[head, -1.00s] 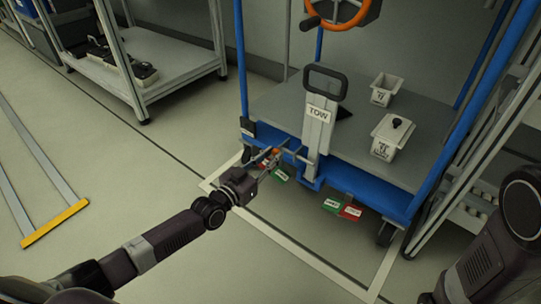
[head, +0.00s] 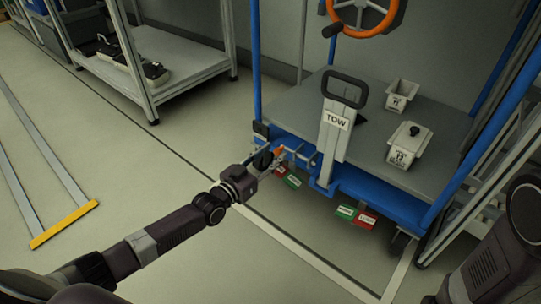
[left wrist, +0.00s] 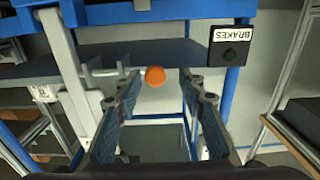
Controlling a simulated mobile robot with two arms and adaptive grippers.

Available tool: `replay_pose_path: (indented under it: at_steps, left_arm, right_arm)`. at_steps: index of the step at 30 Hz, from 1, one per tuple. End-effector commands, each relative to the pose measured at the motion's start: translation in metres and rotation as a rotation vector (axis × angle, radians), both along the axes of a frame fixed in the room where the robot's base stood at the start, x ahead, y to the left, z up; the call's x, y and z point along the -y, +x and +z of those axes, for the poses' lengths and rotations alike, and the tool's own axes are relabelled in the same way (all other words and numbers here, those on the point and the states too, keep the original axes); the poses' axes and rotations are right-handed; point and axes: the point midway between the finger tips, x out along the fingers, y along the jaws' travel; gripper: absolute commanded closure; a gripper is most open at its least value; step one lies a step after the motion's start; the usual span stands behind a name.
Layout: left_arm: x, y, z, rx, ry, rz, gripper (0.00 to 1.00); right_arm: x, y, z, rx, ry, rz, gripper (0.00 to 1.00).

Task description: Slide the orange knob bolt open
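The orange knob (head: 280,150) is at the front edge of the blue cart, left of the TOW handle. In the left wrist view it is a round orange ball (left wrist: 155,76) at the end of a light metal rod (left wrist: 107,72) coming from the left. My left gripper (head: 272,158) is at the knob in the head view. In the wrist view its two fingers (left wrist: 160,88) are apart, with the knob showing between and just beyond the tips. I see no clear contact. My right arm is at the right edge; its gripper is out of view.
The TOW handle (head: 337,121) stands right of the knob. A black BRAKES box (left wrist: 231,46) is right of it in the wrist view. Red and green tags (head: 357,215) hang below the deck. White bins (head: 402,146) stand on the cart. The floor in front is clear.

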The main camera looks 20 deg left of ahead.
Motion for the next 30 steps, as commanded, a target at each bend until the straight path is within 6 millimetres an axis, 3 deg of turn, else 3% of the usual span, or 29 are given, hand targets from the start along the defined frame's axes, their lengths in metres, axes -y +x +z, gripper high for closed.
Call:
replay_pose_path:
  at_steps: [8,21,30]
  left_arm:
    - [-0.007,-0.021,-0.002,-0.004,-0.001,-0.001,0.63]
    - [-0.033,-0.092,-0.001,-0.003,0.0,0.0,0.63]
    - [-0.042,-0.112,0.0,0.0,0.0,0.002,0.63]
  right_arm:
    - [0.0,0.002,0.0,-0.003,0.0,0.001,0.6]
    - [-0.001,0.001,0.0,-0.001,-0.001,0.001,0.6]
    - [-0.001,0.001,0.0,-0.001,-0.001,0.001,0.6]
